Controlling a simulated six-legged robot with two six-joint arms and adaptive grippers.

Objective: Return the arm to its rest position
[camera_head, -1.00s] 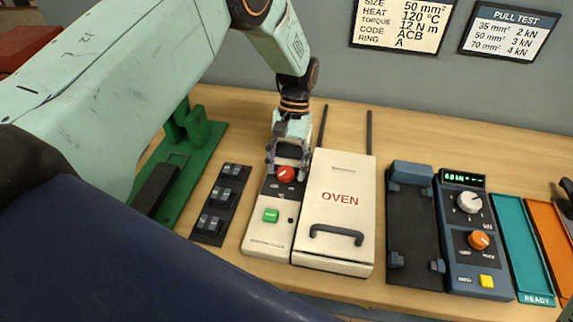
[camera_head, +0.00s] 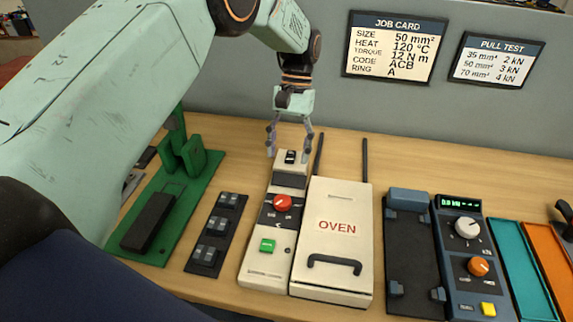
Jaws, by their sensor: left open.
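My left arm comes in from the left, and its mint-green links cross the upper left of the head view. My left gripper (camera_head: 290,153) points down and is open and empty. It hangs over the back end of the oven's control panel (camera_head: 252,268), around a small black switch in the picture; I cannot tell whether it touches it. The red knob (camera_head: 282,203) and the green button (camera_head: 267,246) lie in front of the gripper, clear of it. The right gripper does not show.
The white oven (camera_head: 337,200) stands right of the panel. A black clip strip (camera_head: 216,233) and green fixture (camera_head: 172,195) are left. A dark cradle (camera_head: 409,250), a blue tester (camera_head: 467,255), and teal (camera_head: 518,262) and orange (camera_head: 550,262) trays are right.

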